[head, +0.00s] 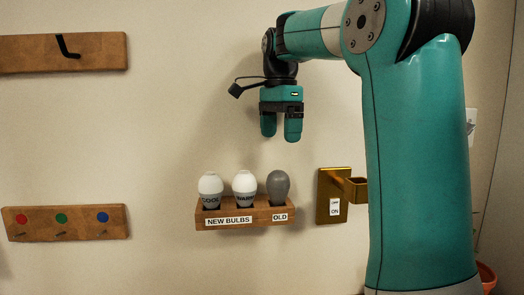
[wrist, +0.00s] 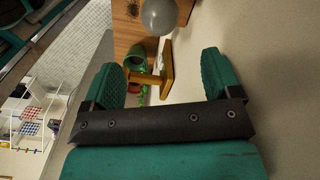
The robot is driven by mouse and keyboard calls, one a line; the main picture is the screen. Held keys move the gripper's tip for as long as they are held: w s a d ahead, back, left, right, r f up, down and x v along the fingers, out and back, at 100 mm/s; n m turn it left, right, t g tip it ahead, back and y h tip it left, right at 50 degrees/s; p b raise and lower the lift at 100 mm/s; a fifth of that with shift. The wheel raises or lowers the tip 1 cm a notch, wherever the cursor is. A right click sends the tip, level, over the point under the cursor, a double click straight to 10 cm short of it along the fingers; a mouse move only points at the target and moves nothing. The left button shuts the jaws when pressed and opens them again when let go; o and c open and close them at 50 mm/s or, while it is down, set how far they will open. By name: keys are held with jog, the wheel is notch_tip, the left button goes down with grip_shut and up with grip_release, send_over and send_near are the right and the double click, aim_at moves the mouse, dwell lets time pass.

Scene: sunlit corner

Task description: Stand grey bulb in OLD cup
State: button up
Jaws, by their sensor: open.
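The grey bulb (head: 278,184) stands upright, neck down, at the right end of the wooden rack (head: 262,220), above the OLD label (head: 280,217). Its base is hidden in the OLD cup there. In the wrist view the grey bulb (wrist: 160,16) is cut by the top edge. My gripper (head: 281,136) points down with its fingers apart and nothing between them. It hangs above the grey bulb with a clear gap. In the wrist view both fingers (wrist: 160,62) are spread and empty.
Two white bulbs, COOL (head: 210,187) and WARM (head: 245,187), stand in the rack's NEW BULBS side. A brass wall fixture (head: 332,190) with an open holder and a switch is right of the rack.

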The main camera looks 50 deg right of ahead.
jog(key=a+f+n, duration=0.5)
jog(key=a+n, duration=0.2)
jog(key=a, duration=0.1)
jog(key=a+f+n, duration=0.4)
jog(key=a+n, duration=0.2)
jog(key=a, duration=0.2)
jog(key=s+a+f+n+y, duration=0.2)
jog(key=s+a+f+n, duration=0.3)
jog(key=s+a+n, duration=0.2)
jog(key=s+a+f+n+y, duration=0.2)
jog(key=s+a+f+n, duration=0.3)
jog(key=s+a+n, duration=0.3)
jog(key=shift+s+a+f, duration=0.35)
jog(key=shift+a+f, duration=0.05)
jog(key=shift+a, duration=0.2)
jog(key=shift+f, duration=0.1)
